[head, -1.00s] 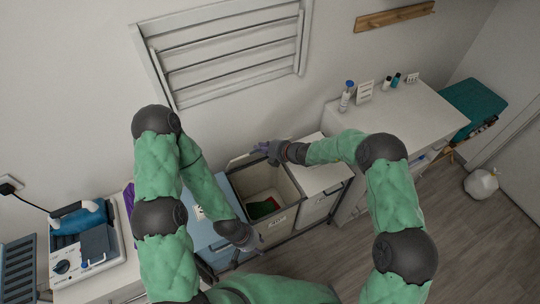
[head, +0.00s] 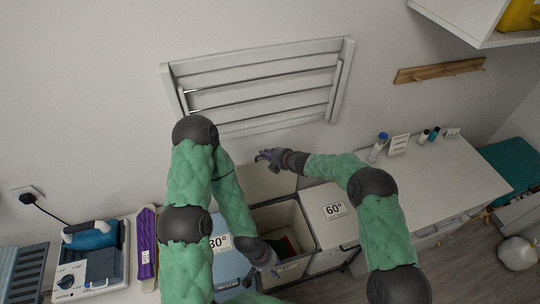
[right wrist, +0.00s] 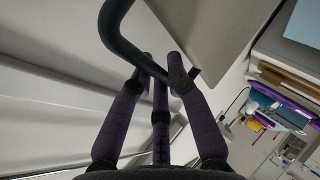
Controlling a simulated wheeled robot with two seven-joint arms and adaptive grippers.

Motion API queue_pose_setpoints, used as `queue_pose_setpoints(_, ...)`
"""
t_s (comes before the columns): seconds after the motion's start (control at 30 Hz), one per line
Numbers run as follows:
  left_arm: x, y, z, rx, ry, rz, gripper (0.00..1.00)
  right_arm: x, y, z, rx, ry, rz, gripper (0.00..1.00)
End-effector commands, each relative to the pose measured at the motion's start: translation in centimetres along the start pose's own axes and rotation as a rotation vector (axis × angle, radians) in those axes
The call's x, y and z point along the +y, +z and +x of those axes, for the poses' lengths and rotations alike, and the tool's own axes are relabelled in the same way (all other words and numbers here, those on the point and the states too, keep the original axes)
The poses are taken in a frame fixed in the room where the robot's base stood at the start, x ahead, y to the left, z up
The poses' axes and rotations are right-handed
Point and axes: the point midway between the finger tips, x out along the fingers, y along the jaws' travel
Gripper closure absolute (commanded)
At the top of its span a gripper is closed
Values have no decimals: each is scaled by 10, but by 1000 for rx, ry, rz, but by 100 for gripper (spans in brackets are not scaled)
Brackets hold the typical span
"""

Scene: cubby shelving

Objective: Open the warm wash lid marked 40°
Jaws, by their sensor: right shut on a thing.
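The middle bin (head: 310,226) stands open between a lid marked 30° (head: 219,242) and a lid marked 60° (head: 335,210). Its raised lid (head: 262,182) stands up at the back of the bin; I see no 40° mark on it. My right gripper (head: 264,156) is at that lid's top edge, shut on its dark curved handle (right wrist: 118,35). In the right wrist view, the fingers (right wrist: 160,68) close around the handle beside the pale lid panel (right wrist: 205,30). My left gripper (head: 272,268) is at the bin's front; its fingers are too small to read.
Red and green cloth lies inside the bin. A wall drying rack (head: 258,82) hangs behind the raised lid. A white counter (head: 445,175) with bottles stands right. A blue-and-white appliance (head: 90,262) and purple item (head: 146,243) are left.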

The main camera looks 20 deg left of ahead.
Motion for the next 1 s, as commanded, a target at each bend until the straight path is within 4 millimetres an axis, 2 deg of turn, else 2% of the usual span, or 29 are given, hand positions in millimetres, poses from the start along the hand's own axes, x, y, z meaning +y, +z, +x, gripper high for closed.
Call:
queue_pose_setpoints(0.03, 0, 0, 0, 0, 0, 0, 60, -16, -1, 3, 0, -23, 6, 100)
queue_pose_setpoints(0.3, 0, 0, 1, 0, 0, 0, 60, -17, -1, 3, 1, -26, 7, 100)
queue_pose_setpoints(0.33, 0, 0, 1, 0, 0, 0, 60, -17, -1, 3, 1, -26, 8, 74)
queue_pose_setpoints(0.4, 0, 0, 0, 0, 0, 0, 60, -17, -2, 3, 1, -26, 8, 58)
queue_pose_setpoints(1.0, 0, 0, 0, 0, 0, 0, 60, -7, -1, 1, 0, -11, 4, 58)
